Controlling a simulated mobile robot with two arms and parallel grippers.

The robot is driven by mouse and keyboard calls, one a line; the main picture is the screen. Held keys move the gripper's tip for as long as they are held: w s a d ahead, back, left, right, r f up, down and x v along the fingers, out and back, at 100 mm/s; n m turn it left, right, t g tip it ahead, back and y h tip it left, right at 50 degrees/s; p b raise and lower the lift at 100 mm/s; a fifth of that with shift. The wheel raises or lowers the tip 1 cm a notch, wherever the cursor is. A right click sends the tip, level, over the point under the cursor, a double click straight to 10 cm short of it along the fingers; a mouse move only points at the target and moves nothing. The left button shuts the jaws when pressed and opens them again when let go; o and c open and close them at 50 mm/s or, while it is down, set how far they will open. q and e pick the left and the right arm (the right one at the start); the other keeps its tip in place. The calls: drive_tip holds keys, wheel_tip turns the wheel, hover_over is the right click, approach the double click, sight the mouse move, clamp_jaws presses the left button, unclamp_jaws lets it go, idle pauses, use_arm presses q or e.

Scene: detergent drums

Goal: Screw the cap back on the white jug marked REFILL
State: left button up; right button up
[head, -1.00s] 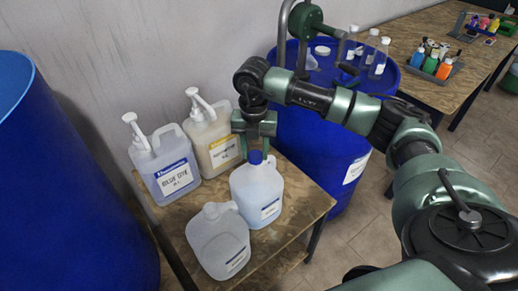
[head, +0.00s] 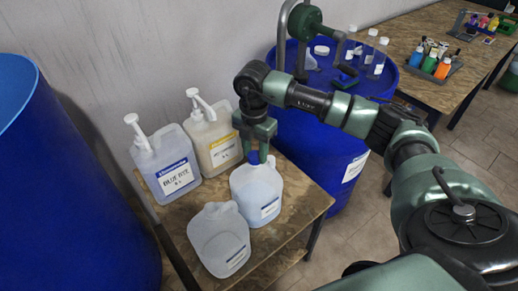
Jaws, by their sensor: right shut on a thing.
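A whitish jug (head: 256,195) with a small white label stands on the wooden table; the print on its label is too small to read. A blue cap (head: 253,158) is at the jug's mouth, mostly hidden by the fingers. My right gripper (head: 255,154) points down over this jug and is shut on the blue cap. I cannot tell how far the cap is seated on the neck. A second translucent jug (head: 219,241) with no coloured cap stands in front of it, to the left. My left gripper is not in view.
Blue drums stand left (head: 70,190) and right (head: 320,155) of the wooden table (head: 290,215). The right drum carries several bottles. The table's right front corner is clear.

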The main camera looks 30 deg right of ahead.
drive_tip(key=shift+f, duration=0.1)
drive_tip(key=m+p, duration=0.1)
drive_tip(key=m, duration=0.2)
drive_tip(key=shift+s, duration=0.1)
drive_tip(key=shift+m+p, duration=0.6)
drive_tip(key=shift+m, duration=0.7)
drive_tip(key=m+p, duration=0.1)
drive_tip(key=m, duration=0.2)
drive_tip(key=shift+a+p, duration=0.1)
drive_tip(key=shift+p, duration=0.25)
drive_tip(key=shift+s+m+p, duration=0.1)
drive_tip(key=shift+m+p, duration=0.4)
drive_tip(key=shift+m, duration=0.6)
drive_tip(key=shift+f+m, duration=0.1)
drive_tip(key=shift+m, duration=0.2)
